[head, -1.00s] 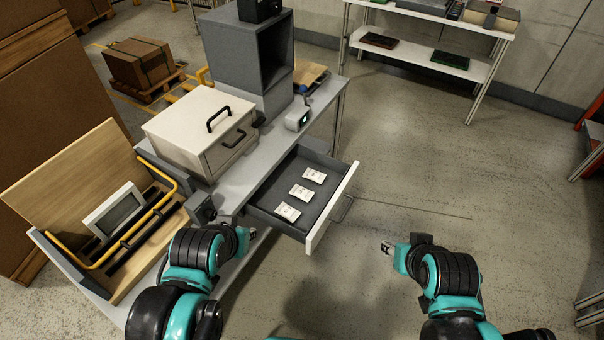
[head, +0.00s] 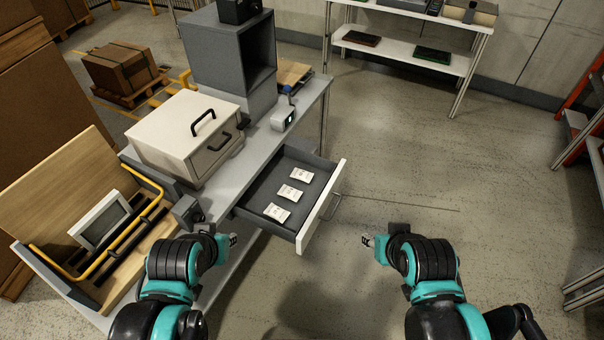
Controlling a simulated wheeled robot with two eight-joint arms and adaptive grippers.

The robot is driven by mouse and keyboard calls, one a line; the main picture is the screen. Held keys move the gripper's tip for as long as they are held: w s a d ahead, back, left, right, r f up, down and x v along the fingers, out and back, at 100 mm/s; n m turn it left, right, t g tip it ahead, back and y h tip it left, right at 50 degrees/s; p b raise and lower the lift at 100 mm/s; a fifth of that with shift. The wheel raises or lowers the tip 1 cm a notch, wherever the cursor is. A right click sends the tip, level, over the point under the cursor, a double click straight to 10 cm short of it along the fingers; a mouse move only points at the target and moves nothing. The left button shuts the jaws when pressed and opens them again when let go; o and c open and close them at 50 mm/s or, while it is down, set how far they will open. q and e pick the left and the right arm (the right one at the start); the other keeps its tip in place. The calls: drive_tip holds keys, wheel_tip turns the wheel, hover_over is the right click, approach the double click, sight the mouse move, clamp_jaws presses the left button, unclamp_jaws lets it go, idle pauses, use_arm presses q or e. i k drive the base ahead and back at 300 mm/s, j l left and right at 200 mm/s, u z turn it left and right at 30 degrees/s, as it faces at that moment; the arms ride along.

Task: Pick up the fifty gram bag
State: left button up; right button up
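Three small white bags lie in a row in an open grey drawer (head: 262,190) under the bench. One is the near bag (head: 277,213), one the middle bag (head: 290,194), one the far bag (head: 301,175). Their printing is too small to read, so I cannot tell which is fifty grams. My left gripper (head: 233,240) is left of the drawer's near corner, apart from the bags. My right gripper (head: 368,240) is over open floor, right of the drawer front. Both look empty; their fingers are too small to tell open or shut.
The grey bench (head: 245,155) carries a white box with black handles (head: 185,135), a grey cabinet (head: 230,60) and a small device (head: 284,117). A wooden tray with a yellow rail (head: 70,262) is at left. The drawer front (head: 322,205) sticks out.

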sight(302, 175)
drive_tip(key=i+j+z, duration=0.25)
drive_tip(key=z, duration=0.15)
drive_tip(key=i+j+z, duration=0.2)
drive_tip(key=j+z, duration=0.25)
